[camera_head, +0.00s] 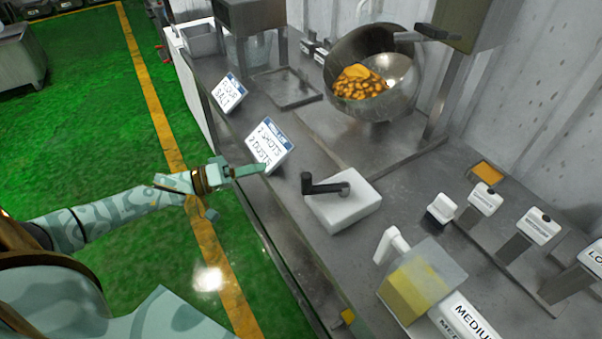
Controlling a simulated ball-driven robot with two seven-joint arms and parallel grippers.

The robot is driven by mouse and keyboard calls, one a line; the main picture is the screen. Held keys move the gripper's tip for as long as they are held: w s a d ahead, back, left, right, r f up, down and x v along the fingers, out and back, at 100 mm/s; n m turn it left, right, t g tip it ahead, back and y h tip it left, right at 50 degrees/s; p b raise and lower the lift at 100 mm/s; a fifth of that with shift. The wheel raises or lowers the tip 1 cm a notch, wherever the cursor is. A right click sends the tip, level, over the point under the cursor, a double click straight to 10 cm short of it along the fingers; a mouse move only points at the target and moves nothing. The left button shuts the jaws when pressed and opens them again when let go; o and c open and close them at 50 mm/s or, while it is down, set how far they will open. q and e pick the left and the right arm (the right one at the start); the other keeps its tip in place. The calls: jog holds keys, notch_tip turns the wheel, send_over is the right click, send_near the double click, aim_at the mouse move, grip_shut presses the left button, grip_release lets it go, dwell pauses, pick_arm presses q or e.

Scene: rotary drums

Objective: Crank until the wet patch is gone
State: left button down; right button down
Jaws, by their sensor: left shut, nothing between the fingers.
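A steel drum (405,102) is tilted with its open mouth toward me, at the back of the steel counter. Orange-brown pieces (358,88) lie in its lower left; a smoother yellow-orange area (352,71) tops the pile. I cannot tell for sure whether that is the wet patch. A white crank box (352,210) with a black crank handle (322,188) stands on the counter below the drum. My left gripper (262,169) is shut and empty, left of the handle and apart from it, by the lower edge of a sign. My right gripper is not in view.
A sign reading "2 SHOTS 2 DUSTS" (269,143) and a flour-salt sign (229,93) stand along the counter's front edge. A jug of yellow liquid (420,285) and several labelled white-topped holders are at right. Counter between crank and drum is clear.

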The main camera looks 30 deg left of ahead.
pick_arm(q)
jog(key=w+d+n, duration=0.3)
jog(key=d+n, duration=0.3)
jog(key=d, duration=0.3)
jog(key=shift+w+d+r+h+b, duration=0.15)
jog(key=shift+d+r+h+b, duration=0.1)
jog(key=shift+h+b, duration=0.15)
dwell(0.4)
